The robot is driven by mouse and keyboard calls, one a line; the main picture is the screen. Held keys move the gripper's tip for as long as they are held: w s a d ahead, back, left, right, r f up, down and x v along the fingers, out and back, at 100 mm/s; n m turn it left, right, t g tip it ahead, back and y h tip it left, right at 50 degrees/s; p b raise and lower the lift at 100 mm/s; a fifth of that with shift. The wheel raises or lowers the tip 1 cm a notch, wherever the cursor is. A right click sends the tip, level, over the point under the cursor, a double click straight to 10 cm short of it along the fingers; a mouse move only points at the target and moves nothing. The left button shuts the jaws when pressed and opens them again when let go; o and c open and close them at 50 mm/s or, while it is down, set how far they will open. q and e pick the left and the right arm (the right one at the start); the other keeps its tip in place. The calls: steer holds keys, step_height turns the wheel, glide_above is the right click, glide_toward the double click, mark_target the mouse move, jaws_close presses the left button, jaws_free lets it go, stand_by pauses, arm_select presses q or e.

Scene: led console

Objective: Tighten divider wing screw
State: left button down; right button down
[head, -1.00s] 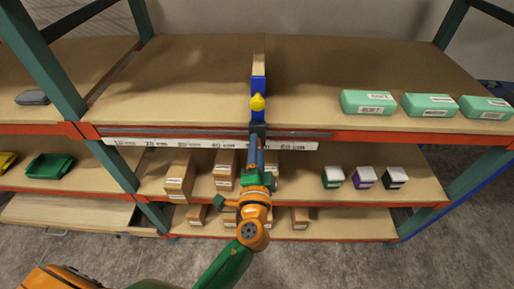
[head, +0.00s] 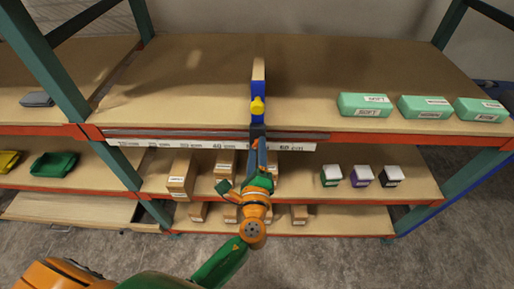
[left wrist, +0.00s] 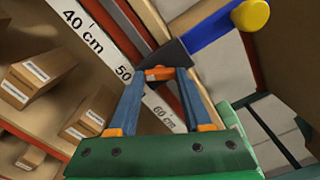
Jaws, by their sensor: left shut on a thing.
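The divider (head: 257,88) stands upright on the top shelf, with a blue front and a tan panel behind. Its yellow wing screw (head: 257,106) sits on the blue face, and it shows as a yellow knob in the left wrist view (left wrist: 250,15). A dark grey block (head: 257,130) forms the divider's foot at the shelf's front rail. My left gripper (head: 258,147) is below the screw, shut on the dark block, which also shows in the left wrist view (left wrist: 172,57). The exact contact is partly hidden by the fingers. The right gripper is out of view.
A scale strip (head: 190,147) runs along the shelf front; the gripper covers part of it around 50 cm. Green boxes (head: 364,105) stand at the right of the top shelf. Cartons (head: 181,175) and small boxes (head: 362,176) fill lower shelves.

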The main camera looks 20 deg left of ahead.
arm_select(q)
steer(key=shift+f+m, duration=0.25)
steer(key=shift+m, duration=0.35)
steer(key=shift+s, duration=0.1)
steer(key=shift+c, duration=1.6)
jaws_free()
steer(key=shift+s+d+r, duration=0.1)
steer(key=shift+r, duration=0.05)
steer(key=b+v, duration=0.1)
steer(key=v, duration=0.6)
